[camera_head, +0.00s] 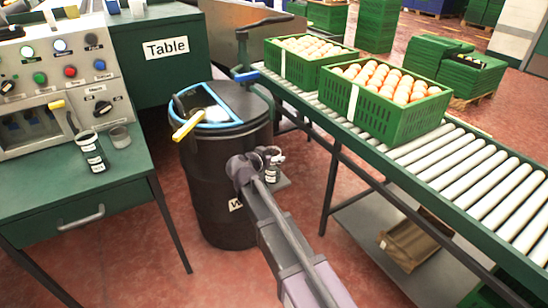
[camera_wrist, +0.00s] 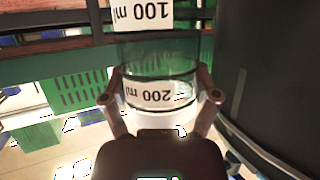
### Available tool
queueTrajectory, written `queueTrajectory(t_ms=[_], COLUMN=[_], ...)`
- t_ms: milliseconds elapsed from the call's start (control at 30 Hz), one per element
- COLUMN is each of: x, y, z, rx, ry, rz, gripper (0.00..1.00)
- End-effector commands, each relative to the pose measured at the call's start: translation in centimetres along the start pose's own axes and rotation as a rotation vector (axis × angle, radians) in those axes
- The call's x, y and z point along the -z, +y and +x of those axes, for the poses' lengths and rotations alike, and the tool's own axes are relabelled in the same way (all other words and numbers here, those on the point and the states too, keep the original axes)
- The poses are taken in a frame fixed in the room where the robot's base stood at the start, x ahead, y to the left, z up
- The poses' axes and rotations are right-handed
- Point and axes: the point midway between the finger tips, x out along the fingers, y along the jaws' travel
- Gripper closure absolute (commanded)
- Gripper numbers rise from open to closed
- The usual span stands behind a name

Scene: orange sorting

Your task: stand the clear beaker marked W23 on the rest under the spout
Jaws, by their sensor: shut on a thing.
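My gripper (camera_head: 268,155) is in front of the black barrel in the head view. In the wrist view its fingers (camera_wrist: 160,97) are closed on both sides of a clear beaker (camera_wrist: 160,68). The beaker has white labels reading 100 ml and 200 ml, which appear upside down in that view. In the head view my arm partly covers this small beaker (camera_head: 272,168). The mark W23 cannot be read on it. The spout cannot be made out clearly.
The black barrel (camera_head: 208,160) has a blue-rimmed top and a yellow handle. A labelled container (camera_head: 92,155) and a small cup (camera_head: 119,137) stand on the left bench (camera_head: 60,205) by a control panel. A roller conveyor (camera_head: 450,160) with crates of oranges stands at right.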

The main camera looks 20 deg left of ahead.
Motion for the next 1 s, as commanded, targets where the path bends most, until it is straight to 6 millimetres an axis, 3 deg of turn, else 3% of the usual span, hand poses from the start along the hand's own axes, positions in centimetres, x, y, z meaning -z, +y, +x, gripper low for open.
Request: queueTrajectory(t_ms=[167, 200, 267, 867, 1000], x=[-0.4, -0.3, -0.3, 0.1, 0.2], y=[0.0, 0.0, 0.0, 0.0, 0.1], z=[0.2, 0.1, 0.1, 0.0, -1.2], rx=[0.0, 0.0, 0.0, 0.0, 0.001], ry=[0.0, 0.0, 0.0, 0.0, 0.0], rz=[0.0, 0.0, 0.0, 0.0, -0.001], gripper=[0.7, 0.13, 0.0, 0.0, 0.0])
